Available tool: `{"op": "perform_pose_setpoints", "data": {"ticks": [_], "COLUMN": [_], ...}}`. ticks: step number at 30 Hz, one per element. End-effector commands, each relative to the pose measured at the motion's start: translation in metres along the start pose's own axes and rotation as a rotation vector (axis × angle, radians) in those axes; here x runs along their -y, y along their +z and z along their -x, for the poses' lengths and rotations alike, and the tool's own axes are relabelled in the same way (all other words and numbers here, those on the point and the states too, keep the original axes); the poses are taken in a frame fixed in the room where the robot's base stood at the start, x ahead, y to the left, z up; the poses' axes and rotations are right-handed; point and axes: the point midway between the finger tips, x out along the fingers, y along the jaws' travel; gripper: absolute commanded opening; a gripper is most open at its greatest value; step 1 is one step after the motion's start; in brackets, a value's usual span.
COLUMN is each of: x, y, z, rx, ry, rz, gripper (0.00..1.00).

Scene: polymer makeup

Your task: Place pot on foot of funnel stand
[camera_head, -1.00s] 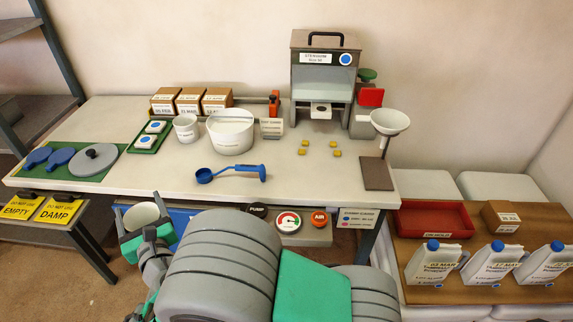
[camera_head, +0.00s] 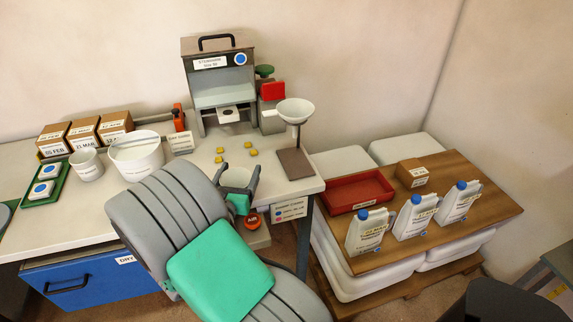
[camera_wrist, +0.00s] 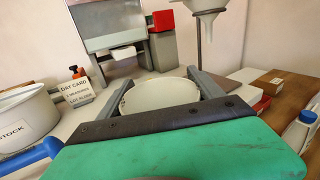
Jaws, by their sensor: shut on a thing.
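The white pot (camera_head: 236,178) is held upright between the fingers of my gripper (camera_head: 238,185), near the table's front edge. In the wrist view the pot (camera_wrist: 160,96) shows between the two grey fingers, its lower part hidden by my gripper's front. The funnel stand has a white funnel (camera_head: 295,109) on a thin post above a flat brown foot (camera_head: 295,164). The foot lies at the table's right front corner, to the right of the pot and apart from it. Its top looks bare.
A grey press-like machine (camera_head: 219,85) stands behind the pot, with several yellow pieces (camera_head: 228,143) on the table before it. A large white bucket (camera_head: 137,157), a small white cup (camera_head: 87,165) and boxes are left. A lower wooden surface (camera_head: 460,200) holds bottles.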

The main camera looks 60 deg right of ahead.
Motion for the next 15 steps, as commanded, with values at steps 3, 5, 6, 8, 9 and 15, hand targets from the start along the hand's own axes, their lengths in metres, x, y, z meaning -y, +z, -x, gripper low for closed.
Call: {"op": "perform_pose_setpoints", "data": {"ticks": [3,5,6,8,9,15], "x": [0.056,0.074,0.082,0.091,0.095,0.110], "y": [-0.004,-0.004,-0.005,-0.005,-0.005,-0.003], "z": [-0.016,-0.020,-0.021,-0.024,-0.027,-0.076], "rx": [-0.002,-0.003,-0.003,-0.002,-0.003,0.000], "ry": [-0.139,-0.182,-0.203,-0.223,-0.232,-0.240], "rz": [0.000,-0.001,-0.001,-0.002,-0.003,-0.006], "gripper": [0.26,0.26,0.26,0.26,0.26,0.26]}}
